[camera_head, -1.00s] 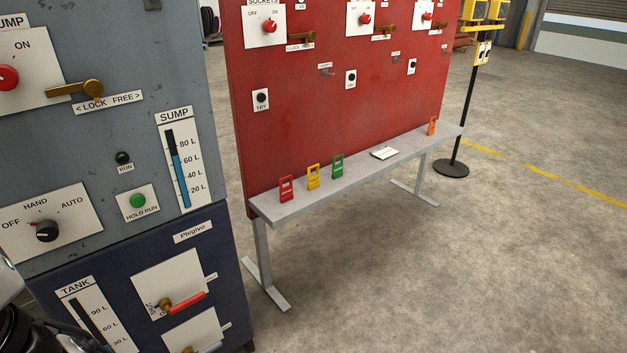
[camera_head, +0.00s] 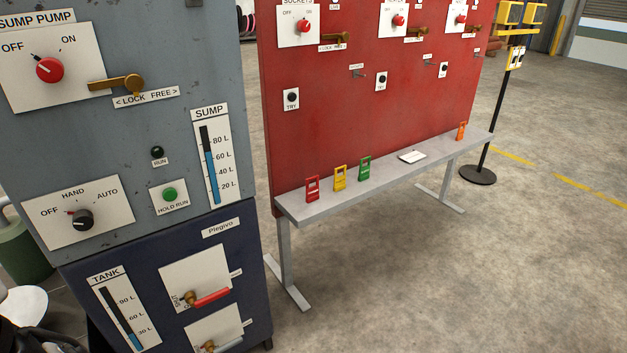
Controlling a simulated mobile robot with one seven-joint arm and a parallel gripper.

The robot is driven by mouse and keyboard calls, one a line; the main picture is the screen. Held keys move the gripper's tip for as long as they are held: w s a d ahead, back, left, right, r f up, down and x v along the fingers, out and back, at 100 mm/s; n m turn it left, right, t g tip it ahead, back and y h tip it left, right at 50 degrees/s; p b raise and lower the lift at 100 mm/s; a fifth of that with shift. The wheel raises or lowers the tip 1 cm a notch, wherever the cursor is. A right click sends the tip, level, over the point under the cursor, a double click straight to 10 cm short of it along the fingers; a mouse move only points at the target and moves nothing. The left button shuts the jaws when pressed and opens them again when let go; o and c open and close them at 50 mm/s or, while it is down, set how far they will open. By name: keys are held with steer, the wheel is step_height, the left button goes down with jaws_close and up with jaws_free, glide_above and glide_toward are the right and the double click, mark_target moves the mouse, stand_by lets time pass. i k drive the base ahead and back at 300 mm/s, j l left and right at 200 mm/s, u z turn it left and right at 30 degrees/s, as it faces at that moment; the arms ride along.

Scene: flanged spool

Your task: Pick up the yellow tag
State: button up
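The yellow tag (camera_head: 340,178) stands upright on the grey bench (camera_head: 313,211) in front of the red panel. It sits between a red tag (camera_head: 312,189) on its left and a green tag (camera_head: 364,168) on its right, apart from both. Nothing covers it. My gripper's fingers do not show in this view. A dark and white part at the lower left edge may belong to my arm.
The blue-grey pump cabinet (camera_head: 165,215) with knobs and levers fills the left side, close by. A white card (camera_head: 411,157) and an orange tag (camera_head: 461,131) are farther along the bench. A post (camera_head: 492,120) stands behind its right end. The floor before the bench is clear.

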mark_target(340, 183)
steer(key=i+l+u, duration=0.45)
steer(key=l+u, duration=0.25)
steer(key=i+l+u, duration=0.1)
steer(key=l, duration=0.2)
steer(key=i+l+u, duration=0.2)
steer(key=l, duration=0.45)
steer(key=i+l, duration=0.1)
steer(key=l, duration=0.25)
steer(key=i+l, duration=0.15)
steer(key=l, duration=0.2)
steer(key=i+l, duration=0.1)
steer(key=l, duration=0.25)
steer(key=i+l, duration=0.15)
steer(key=l, duration=0.2)
steer(key=i+l, duration=0.1)
steer(key=l, duration=0.25)
steer(key=i+l, duration=0.1)
steer(key=l, duration=0.25)
steer(key=j, duration=0.95)
steer(key=i, duration=0.05)
